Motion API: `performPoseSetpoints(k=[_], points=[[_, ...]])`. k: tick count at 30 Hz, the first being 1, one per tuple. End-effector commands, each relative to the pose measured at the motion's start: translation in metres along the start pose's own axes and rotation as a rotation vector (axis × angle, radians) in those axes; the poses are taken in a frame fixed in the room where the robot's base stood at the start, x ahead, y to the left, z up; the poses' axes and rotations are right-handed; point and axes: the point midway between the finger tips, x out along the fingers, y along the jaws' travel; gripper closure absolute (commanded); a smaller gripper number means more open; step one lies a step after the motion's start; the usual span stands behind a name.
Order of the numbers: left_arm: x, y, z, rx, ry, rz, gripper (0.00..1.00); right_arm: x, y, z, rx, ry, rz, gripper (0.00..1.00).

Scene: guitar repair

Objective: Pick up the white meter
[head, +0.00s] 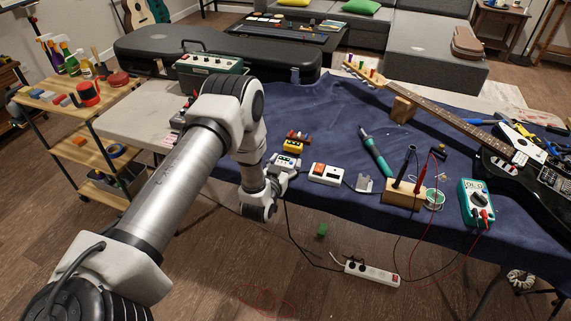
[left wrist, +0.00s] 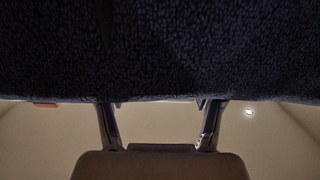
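The only meter I make out is a teal-green multimeter (head: 477,203) with a lit display, a dial and red and black plugs. It lies near the front right edge of the blue cloth (head: 330,104). My left arm comes in from the left, and its wrist hangs at the table's front edge, well left of the meter. In the left wrist view, the two fingers of my left gripper (left wrist: 157,104) are apart with nothing seen between them. Dark cloth (left wrist: 160,50) fills the upper part and covers their tips. My right gripper is out of view.
A wooden block (head: 403,194) holds probes beside the meter. A black guitar (head: 525,185) lies at the right.

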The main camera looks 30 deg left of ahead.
Motion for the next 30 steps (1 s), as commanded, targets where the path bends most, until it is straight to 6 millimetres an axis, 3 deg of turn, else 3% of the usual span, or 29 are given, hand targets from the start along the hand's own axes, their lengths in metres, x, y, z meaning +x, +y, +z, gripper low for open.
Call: performPoseSetpoints(k=[1,2,3,14,24,30], points=[[0.0,0.0,0.0,0.0,0.0,0.0,0.64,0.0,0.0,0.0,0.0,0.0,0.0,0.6],[0.0,0.0,0.0,0.0,0.0,0.0,0.74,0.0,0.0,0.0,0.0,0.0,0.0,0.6],[0.0,0.0,0.0,0.0,0.0,0.0,0.78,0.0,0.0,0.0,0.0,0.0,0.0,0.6],[0.0,0.0,-0.002,0.0,0.0,0.0,0.78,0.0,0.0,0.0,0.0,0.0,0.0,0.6],[-0.005,0.0,-0.038,-0.002,0.003,0.0,0.78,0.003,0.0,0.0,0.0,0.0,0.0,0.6],[-0.052,0.005,-0.03,0.0,-0.005,0.001,0.78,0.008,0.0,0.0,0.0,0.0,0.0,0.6]])
